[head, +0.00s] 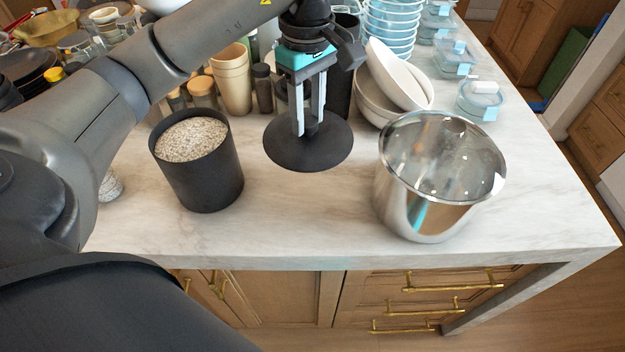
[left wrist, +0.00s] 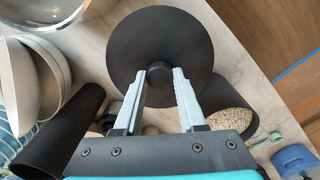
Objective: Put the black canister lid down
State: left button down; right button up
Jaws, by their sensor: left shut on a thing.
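The black canister lid (head: 333,149) is a round dark disc between the black canister and the steel pot. My left gripper (head: 309,130) points down and is shut on the knob at the lid's middle. In the left wrist view the lid (left wrist: 160,30) shows as a full disc, with the fingers of my left gripper (left wrist: 160,80) on either side of its knob. I cannot tell whether the lid touches the counter. The black canister (head: 200,175), open and filled with pale grains (head: 192,138), stands left of the lid. My right gripper is not in view.
A steel pot (head: 405,205) stands close on the right. White bowls (head: 375,100), a dark cylinder (left wrist: 60,125), cups (head: 231,80) and jars crowd behind the lid. The marble counter (head: 300,220) is clear in front, up to its front edge.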

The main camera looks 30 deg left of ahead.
aim_at(308, 120)
pick_arm(q)
notch_tip(308, 120, down, 15)
jog(key=shift+f+b, duration=0.2)
jog(key=shift+b, duration=0.2)
jog(key=shift+f+b, duration=0.35)
jog(key=shift+b, duration=0.05)
jog(key=shift+c, duration=2.4)
grip_release()
jog(key=shift+r, duration=0.15)
jog(key=shift+r+p, duration=0.15)
jog(key=shift+p, duration=0.15)
notch_tip(308, 120, up, 12)
jog(key=shift+r, duration=0.1)
